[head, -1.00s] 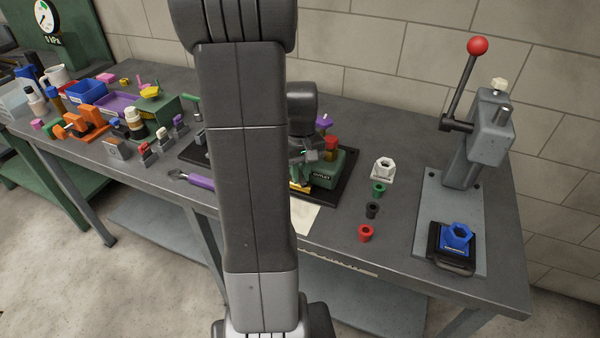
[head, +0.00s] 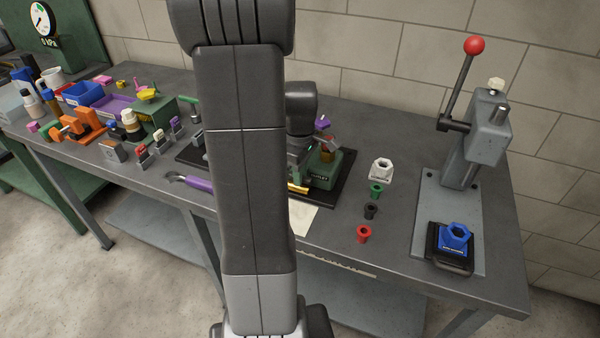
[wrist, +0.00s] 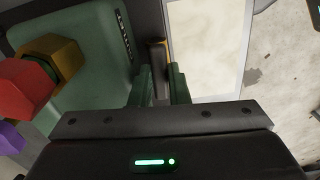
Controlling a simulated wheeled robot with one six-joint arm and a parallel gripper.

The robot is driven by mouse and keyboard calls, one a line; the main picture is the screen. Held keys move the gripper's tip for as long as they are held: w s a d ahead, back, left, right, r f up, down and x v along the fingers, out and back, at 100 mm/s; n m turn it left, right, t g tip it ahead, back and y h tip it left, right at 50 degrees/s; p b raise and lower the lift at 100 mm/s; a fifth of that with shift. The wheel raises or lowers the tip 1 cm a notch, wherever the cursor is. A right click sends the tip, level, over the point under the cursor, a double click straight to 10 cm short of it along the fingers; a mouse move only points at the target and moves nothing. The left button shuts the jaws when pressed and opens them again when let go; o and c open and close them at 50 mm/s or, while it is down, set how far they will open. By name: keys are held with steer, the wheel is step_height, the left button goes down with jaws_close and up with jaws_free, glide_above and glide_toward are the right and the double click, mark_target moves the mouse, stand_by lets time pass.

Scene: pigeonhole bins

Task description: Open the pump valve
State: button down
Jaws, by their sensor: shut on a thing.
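The pump (head: 322,175) is a green body on a dark base at the middle of the bench, partly hidden behind my arm. Its green body (wrist: 95,60) also fills the left of the wrist view, with a gold hex fitting (wrist: 58,60), a red part (wrist: 22,88) and a purple part (wrist: 8,138) beside it. A slim yellow-brown lever (wrist: 158,52) runs along the pump's side; its yellow end (head: 298,188) shows low in the head view. My gripper (wrist: 161,82) is shut on this lever, one finger on each side. The lever's pivot is not clear.
A white sheet (wrist: 208,45) lies beside the pump. White, green, black and red (head: 364,234) fittings stand in a row to the right. A grey lever press (head: 485,135) stands farther right. Tools and bins crowd the left. A gauge (head: 43,20) hangs on the green panel.

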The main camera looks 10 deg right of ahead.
steer(key=shift+r, duration=0.1)
stand_by(0.3)
steer(key=c, duration=1.4)
jaws_free()
